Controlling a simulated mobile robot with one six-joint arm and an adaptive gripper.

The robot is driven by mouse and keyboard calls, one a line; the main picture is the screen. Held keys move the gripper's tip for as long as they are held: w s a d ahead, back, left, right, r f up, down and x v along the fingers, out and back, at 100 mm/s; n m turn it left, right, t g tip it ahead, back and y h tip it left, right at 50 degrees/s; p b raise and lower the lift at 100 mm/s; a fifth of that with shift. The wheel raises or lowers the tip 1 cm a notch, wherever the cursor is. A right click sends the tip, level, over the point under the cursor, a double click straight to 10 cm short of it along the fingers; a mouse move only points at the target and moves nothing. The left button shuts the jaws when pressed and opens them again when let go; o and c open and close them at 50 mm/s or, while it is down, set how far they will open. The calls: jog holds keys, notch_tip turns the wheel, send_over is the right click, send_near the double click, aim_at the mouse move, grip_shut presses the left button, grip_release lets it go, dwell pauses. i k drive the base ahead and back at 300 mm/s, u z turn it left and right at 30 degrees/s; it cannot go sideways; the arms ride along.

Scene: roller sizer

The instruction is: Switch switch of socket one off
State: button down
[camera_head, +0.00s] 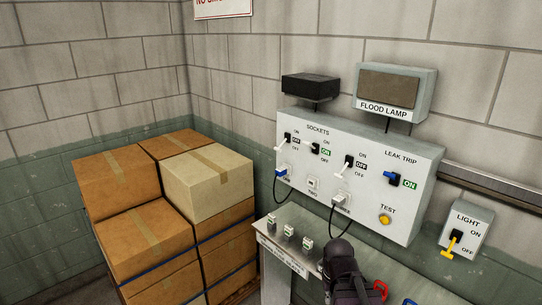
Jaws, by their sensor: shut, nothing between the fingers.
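A grey wall panel (364,222) marked SOCKETS carries a row of switches above its sockets. The leftmost switch (287,139) is above the blue plug (282,170) with a dark cable. Its white lever slants down to the left; its small state window looks dark, too small to read surely. The second switch (315,148) has a green window reading ON. The third switch (348,163) has its white lever slanting down. My gripper (340,252) is dark and stands low in the middle, in front of the shelf, apart from the switches. It looks shut and empty; its fingertips are hard to make out.
A blue LEAK TRIP switch (393,178) shows green ON. A yellow TEST button (384,219) is lower right. A FLOOD LAMP (389,89) and black box (310,87) sit above. Stacked cartons (140,241) fill the left. A light switch (467,228) is at right.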

aim_at(279, 149)
jog(key=k, duration=0.2)
jog(key=u, duration=0.35)
jog(key=i, duration=1.15)
jog(key=z, duration=0.1)
